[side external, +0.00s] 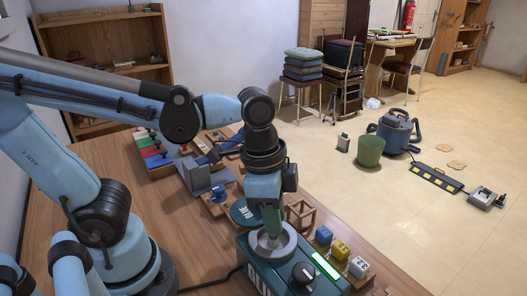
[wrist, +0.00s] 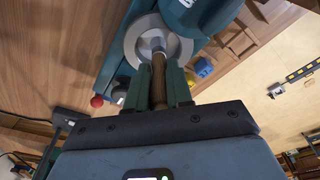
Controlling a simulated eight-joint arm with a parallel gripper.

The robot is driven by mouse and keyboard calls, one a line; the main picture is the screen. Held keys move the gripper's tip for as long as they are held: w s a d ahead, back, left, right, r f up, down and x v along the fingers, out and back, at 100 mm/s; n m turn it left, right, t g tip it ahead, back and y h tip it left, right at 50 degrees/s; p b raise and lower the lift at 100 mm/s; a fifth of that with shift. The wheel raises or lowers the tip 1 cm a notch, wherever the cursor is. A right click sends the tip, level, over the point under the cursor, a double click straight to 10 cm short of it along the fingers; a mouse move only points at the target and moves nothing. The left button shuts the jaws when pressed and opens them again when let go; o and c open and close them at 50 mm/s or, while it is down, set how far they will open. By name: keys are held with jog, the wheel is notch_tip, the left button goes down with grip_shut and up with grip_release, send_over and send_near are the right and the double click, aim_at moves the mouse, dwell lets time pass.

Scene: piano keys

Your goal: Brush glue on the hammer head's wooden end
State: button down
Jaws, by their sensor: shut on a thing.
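My gripper (wrist: 160,78) is shut on the brown wooden handle of a brush (wrist: 158,76). The brush's metal collar points down into the round grey-rimmed opening of the glue pot (wrist: 126,42); its bristles are hidden. In the side external view my gripper (side external: 268,222) is directly above the opening of the teal glue pot (side external: 262,270), and the brush is hidden behind it. A teal lid marked GLUE (side external: 243,211) is beside the opening. I cannot surely pick out the hammer head; a small blue-topped piece (side external: 220,194) is on the bench behind the lid.
The wooden bench (side external: 185,235) is clear left of the pot, except for a black cable. A grey block (side external: 196,175), coloured strips (side external: 152,150) and a wooden frame (side external: 300,214) stand around. Blue, yellow and white cubes (side external: 341,249) line the right edge.

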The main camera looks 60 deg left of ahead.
jog(key=shift+s, duration=0.1)
jog(key=shift+r, duration=3.5)
